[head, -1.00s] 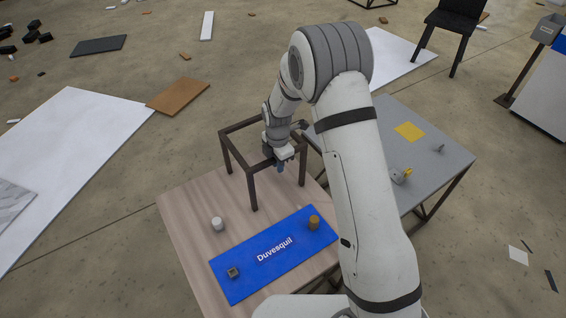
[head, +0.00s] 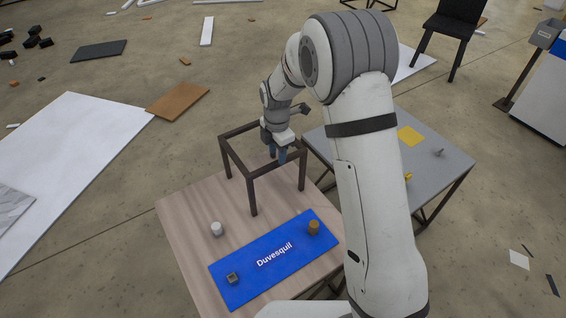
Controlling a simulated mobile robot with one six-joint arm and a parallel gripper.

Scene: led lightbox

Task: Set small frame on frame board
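An open dark brown bar frame (head: 252,178) stands upright on the wood-topped table (head: 190,235), towards its far side. A blue board (head: 252,285) lettered "Duvesquil" lies flat near the table's front. A small dark square piece (head: 233,278) sits on its left end and a brown cylinder (head: 314,228) on its right end. I cannot tell for sure which item is the small frame or the frame board. My gripper (head: 278,155) points down at the bar frame's top opening, its two blue-grey fingers apart. I see nothing between them. Whether a finger touches a bar is unclear.
A white cylinder (head: 217,229) stands left of the blue board. A grey table (head: 440,170) to the right holds a yellow sheet (head: 411,136) and small parts, partly hidden behind my arm. White panels and scraps lie on the floor.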

